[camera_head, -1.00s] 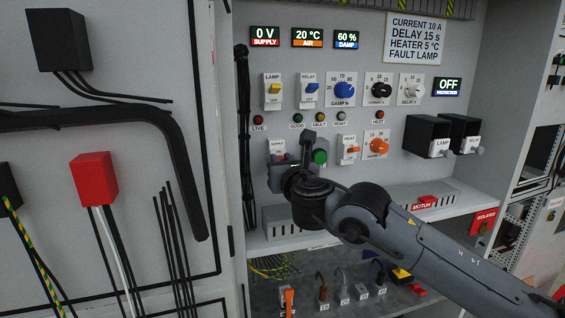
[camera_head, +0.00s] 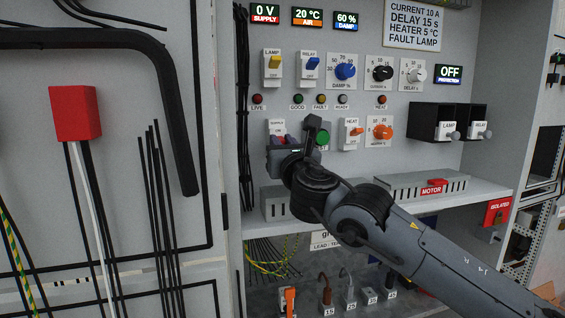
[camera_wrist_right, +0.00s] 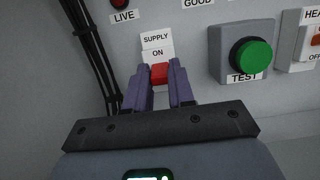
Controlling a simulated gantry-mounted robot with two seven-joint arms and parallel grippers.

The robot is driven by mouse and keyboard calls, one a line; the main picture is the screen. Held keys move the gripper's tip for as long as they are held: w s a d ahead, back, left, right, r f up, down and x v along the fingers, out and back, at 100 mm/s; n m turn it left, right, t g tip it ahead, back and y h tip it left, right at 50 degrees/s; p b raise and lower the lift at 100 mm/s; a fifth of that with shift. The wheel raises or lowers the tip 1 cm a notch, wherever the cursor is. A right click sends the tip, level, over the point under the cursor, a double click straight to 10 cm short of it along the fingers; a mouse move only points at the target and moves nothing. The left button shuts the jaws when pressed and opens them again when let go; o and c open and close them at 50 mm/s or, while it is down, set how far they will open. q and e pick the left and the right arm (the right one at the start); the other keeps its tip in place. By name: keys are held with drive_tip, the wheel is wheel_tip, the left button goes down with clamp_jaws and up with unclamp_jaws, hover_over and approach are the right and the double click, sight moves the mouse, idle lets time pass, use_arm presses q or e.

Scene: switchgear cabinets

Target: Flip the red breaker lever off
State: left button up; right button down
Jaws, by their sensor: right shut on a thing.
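The red breaker lever (camera_wrist_right: 159,74) is on a white plate labelled SUPPLY, with ON printed just above it. My right gripper (camera_wrist_right: 158,79) has its two purple fingers on either side of the lever, shut on it. In the head view the right gripper (camera_head: 281,140) is at the SUPPLY breaker plate (camera_head: 277,125), and the gripper and wrist hide most of the breaker. The supply display (camera_head: 264,14) reads 0 V. My left gripper is not in view.
A green TEST button (camera_wrist_right: 251,55) is close to the right of the gripper. Black cables (camera_head: 243,130) run down the cabinet's left side. A shelf (camera_head: 470,200) with a red MOTOR label lies below the panel. Lamp and relay boxes (camera_head: 432,122) protrude at the right.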

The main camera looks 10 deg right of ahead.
idle(0.4)
drive_tip(key=c, duration=1)
unclamp_jaws()
drive_tip(key=shift+o, duration=0.2)
drive_tip(key=b+v, duration=0.4)
drive_tip(key=v, duration=0.6)
drive_tip(key=shift+s+f+b, duration=0.2)
drive_tip(key=shift+s+b, duration=0.1)
drive_tip(key=shift+s, duration=0.05)
drive_tip(key=shift+d, duration=0.1)
